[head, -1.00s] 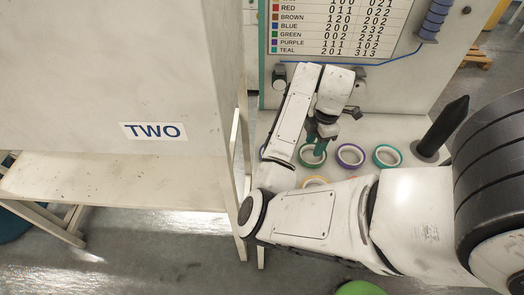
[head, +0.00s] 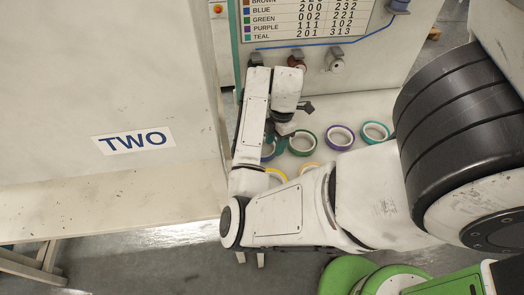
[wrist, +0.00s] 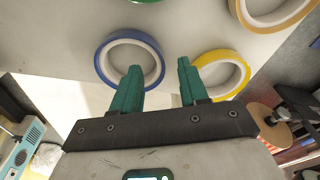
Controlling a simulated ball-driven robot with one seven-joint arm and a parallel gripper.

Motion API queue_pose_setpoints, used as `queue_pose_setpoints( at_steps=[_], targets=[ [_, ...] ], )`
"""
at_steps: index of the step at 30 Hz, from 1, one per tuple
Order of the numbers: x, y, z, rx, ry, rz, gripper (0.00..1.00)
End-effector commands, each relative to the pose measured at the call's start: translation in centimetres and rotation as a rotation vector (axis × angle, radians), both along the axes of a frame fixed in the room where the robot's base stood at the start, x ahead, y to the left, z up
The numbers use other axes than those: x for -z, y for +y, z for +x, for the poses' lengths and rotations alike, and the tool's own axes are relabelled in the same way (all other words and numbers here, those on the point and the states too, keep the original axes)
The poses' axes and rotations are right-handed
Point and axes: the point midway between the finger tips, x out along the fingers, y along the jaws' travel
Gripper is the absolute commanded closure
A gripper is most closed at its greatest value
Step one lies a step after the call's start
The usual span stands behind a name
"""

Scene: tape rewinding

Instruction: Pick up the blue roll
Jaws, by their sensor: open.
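The blue roll (wrist: 102,57) lies flat on the white table, at the upper left of the wrist view. In the head view the blue roll (head: 268,152) is mostly hidden behind my arm and fingers. My gripper (wrist: 158,68) is open and empty, with two teal fingers. In the wrist picture its left finger overlaps the lower right part of the blue ring, and its right finger lies between the blue roll and the yellow one. I cannot tell the height above the table. In the head view my gripper (head: 277,140) hangs over the blue roll's area.
A yellow roll (wrist: 243,75) lies right of the blue one. Green (head: 302,151), purple (head: 340,146) and teal (head: 375,141) rolls lie to the right in the head view. A panel with a code chart (head: 309,18) stands behind; a wall marked TWO (head: 136,138) stands left.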

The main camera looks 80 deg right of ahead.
Motion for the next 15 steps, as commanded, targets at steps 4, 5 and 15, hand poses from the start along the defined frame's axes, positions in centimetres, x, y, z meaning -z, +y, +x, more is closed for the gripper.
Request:
queue_pose_setpoints(
  at_steps=[4, 5, 15],
  targets=[
    [1.3, 0.3, 0.4, -0.002, 0.003, 0.0, 0.56],
    [1.7, 0.3, 0.5, -0.002, 0.003, 0.0, 0.56],
    [4.9, 0.9, 1.3, 0.0, 0.0, 0.0, 0.56]
  ],
)
